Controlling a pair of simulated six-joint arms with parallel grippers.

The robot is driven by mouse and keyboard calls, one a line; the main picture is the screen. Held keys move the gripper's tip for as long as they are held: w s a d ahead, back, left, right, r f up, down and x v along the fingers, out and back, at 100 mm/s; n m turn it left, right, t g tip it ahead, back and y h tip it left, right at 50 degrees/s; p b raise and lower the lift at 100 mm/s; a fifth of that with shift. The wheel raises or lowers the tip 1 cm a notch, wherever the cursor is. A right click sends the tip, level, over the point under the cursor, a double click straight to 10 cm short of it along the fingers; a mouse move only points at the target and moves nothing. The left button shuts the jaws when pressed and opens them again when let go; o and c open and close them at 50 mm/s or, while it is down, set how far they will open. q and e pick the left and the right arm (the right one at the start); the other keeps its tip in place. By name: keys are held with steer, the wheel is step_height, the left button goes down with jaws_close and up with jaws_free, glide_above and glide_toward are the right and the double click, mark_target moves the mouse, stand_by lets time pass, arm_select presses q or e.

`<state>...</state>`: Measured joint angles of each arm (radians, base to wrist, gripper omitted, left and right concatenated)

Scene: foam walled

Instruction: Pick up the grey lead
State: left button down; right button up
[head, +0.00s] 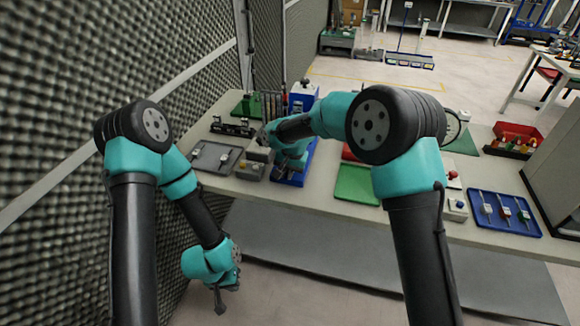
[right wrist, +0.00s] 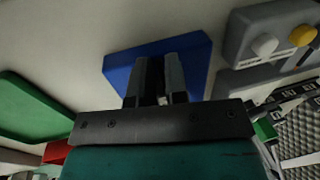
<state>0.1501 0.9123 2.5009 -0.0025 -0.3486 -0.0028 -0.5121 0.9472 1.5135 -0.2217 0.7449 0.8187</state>
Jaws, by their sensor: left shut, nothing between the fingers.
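I cannot make out a grey lead for certain in either view. Thin dark cords (head: 267,104) hang at the back left of the bench, too small to tell apart. My left gripper (head: 220,302) is low in front of the bench, shut and empty, pointing down. My right gripper (right wrist: 164,62) is over a blue tray (right wrist: 197,48); its fingers lie close together, and whether anything thin is between them cannot be told. In the head view my right arm hides much of that blue tray (head: 291,178) and the gripper's tips.
A grey control box (right wrist: 268,28) with white and yellow knobs is right of the right gripper. A green tray (head: 357,184) is to its right in the head view. A grey tray (head: 206,157) is at the bench's left. A foam wall (head: 70,70) stands left.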

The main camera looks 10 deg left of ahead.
steer(key=shift+c, duration=0.3)
jaws_close()
steer(key=shift+r, duration=0.1)
steer(key=shift+r, duration=1.35)
steer(key=s+d+r, duration=0.2)
steer(key=s, duration=1.4)
steer(key=shift+w+d+r, duration=0.1)
